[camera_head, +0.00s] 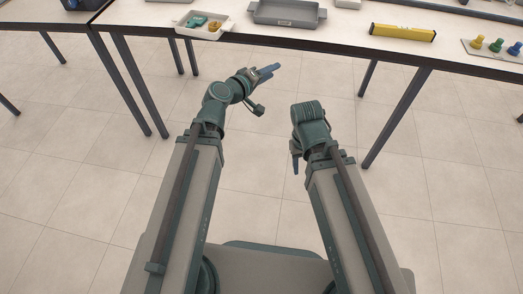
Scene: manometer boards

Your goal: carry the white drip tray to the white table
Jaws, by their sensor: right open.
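A white tray (186,29), which looks like the drip tray, sits near the front edge of the white-topped table (335,40) at the upper left. Teal and orange-yellow pieces lie in it. My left gripper (268,73) is over the floor in front of the table, below and right of the tray and apart from it. Its fingers overlap in this view, so their opening does not show. My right gripper (296,160) points down over the floor, farther from the table. It is open and touches nothing visible.
On the table are a grey tray (285,21), a yellow spirit level (402,33) and a board with coloured knobs (493,48) at right. Dark table legs (395,118) stand below. Another tabletop (40,18) adjoins at left. The floor between me and the table is clear.

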